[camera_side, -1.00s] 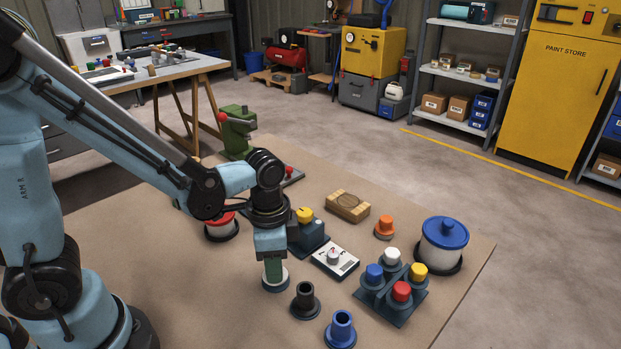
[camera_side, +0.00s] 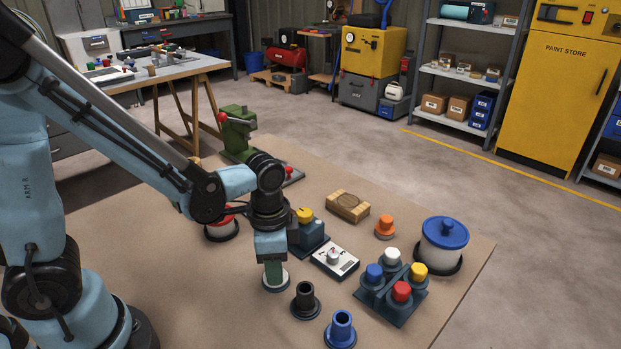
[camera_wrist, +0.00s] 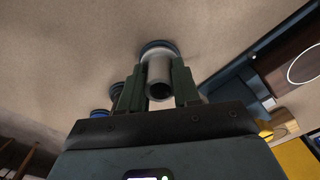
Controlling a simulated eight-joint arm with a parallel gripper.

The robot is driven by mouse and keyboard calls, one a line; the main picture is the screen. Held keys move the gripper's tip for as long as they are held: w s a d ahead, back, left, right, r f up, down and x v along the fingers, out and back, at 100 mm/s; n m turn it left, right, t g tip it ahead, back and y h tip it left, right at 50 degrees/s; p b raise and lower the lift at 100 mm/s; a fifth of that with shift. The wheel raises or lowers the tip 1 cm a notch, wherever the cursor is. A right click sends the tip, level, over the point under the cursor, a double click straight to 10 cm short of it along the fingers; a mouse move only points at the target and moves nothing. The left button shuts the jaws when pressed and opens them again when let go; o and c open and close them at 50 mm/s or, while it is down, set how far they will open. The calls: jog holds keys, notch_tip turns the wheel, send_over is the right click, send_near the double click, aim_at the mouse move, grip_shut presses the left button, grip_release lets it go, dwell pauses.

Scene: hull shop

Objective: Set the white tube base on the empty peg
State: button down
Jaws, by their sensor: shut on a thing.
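The white tube base (camera_side: 281,278) stands upright under my gripper (camera_side: 273,277) in the side view, low at the mat. My green fingers are shut on its tube. In the wrist view the pale tube (camera_wrist: 157,70) sits between the two fingers (camera_wrist: 157,90), its dark open mouth facing the camera. A dark blue round disc (camera_wrist: 158,44) shows at its far end. I cannot tell whether it touches the mat. A black tube base (camera_side: 305,302) and a blue tube base (camera_side: 341,331) stand to its right. I cannot make out a bare peg.
A rack with blue, white, red and yellow caps (camera_side: 391,295) stands at the right, near a blue-lidded pot (camera_side: 442,245). A blue block with a yellow knob (camera_side: 306,232) and a white switch panel (camera_side: 335,262) are close behind my gripper. The mat's front left is clear.

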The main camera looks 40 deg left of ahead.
jog(key=shift+f, duration=0.35)
jog(key=c, duration=1.1)
grip_release()
notch_tip(320, 180, up, 11)
dwell(0.3)
jog(key=a+n+t, duration=0.1)
jog(key=n+t, duration=0.1)
jog(key=a+r+n+t, duration=0.1)
jog(key=a+n+t, duration=0.1)
jog(key=n, duration=0.1)
jog(key=a+n+t, duration=0.2)
jog(key=t, duration=0.1)
jog(key=shift+s+a+r+n, duration=0.25)
jog(key=shift+r+n, duration=0.05)
jog(key=shift+r, duration=0.1)
